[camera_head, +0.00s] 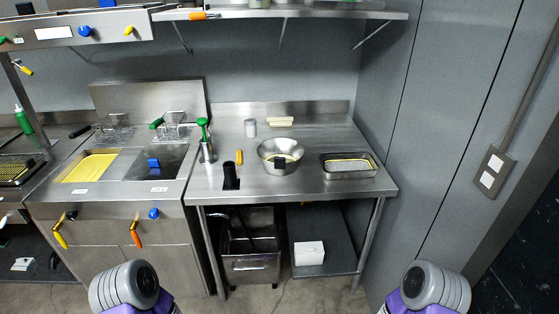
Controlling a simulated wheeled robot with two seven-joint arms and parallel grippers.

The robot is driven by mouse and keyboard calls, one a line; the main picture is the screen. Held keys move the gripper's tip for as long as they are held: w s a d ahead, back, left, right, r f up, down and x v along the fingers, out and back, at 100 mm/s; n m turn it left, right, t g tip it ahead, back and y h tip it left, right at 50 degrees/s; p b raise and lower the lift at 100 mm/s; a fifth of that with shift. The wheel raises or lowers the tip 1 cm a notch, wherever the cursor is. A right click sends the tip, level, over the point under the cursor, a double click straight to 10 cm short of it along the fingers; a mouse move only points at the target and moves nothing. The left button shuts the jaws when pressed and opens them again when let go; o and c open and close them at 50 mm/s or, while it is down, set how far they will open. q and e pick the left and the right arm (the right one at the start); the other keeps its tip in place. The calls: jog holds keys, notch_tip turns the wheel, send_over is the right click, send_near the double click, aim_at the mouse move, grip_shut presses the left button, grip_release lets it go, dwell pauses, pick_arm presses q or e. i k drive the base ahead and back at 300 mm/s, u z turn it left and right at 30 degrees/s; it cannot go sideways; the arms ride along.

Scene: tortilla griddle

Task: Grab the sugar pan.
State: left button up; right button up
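A rectangular metal pan (349,175) with a pale yellowish inside sits on the right part of the steel table; it looks like the sugar pan, though no label shows. A round metal bowl (281,168) with a dark tab or handle on its front stands just left of it, apart from it. Its inside also looks pale yellowish. Only rounded grey and purple parts of my two arms show at the bottom edge, well in front of the table. Neither of my grippers is in view.
A fryer with a yellow basin (90,167) stands left. A grey wall (385,110) bounds the right. Floor in front is clear.

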aim_at(344, 166)
jog(key=z, duration=0.4)
jog(key=i, duration=0.9)
jog(key=u, duration=0.25)
